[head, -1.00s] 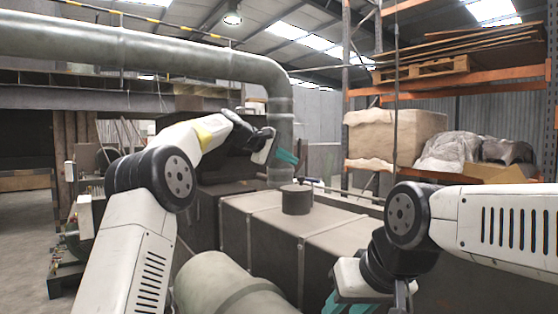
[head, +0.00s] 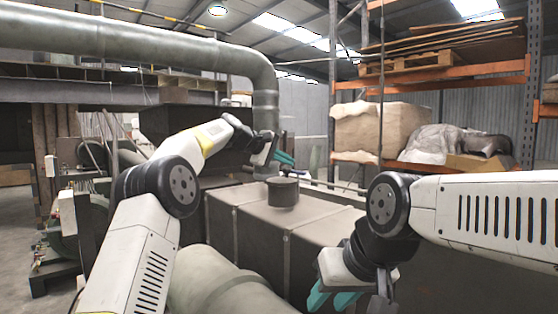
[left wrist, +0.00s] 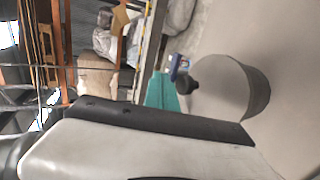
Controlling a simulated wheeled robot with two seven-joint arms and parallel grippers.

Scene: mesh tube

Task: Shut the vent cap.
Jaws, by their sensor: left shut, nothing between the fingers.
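The vent (head: 283,195) is a short dark cylinder standing on top of the long grey box duct (head: 318,224). Its round cap (left wrist: 218,88) fills the right of the left wrist view, with a small dark knob (left wrist: 188,86) on its face. I cannot tell whether the cap sits fully down. My left gripper (head: 284,158) is shut and empty, just above and behind the vent in the head view. Its teal fingers (left wrist: 160,91) also show beside the knob, with no clear contact. My right gripper (head: 331,298) looks open and empty, low in front of the duct.
A thick round pipe (head: 215,285) lies in front of the duct. A large overhead pipe (head: 130,43) bends down behind the left gripper. Orange shelving (head: 450,72) with a wrapped bale (head: 375,130) stands at the back right. A thin rail runs behind the vent.

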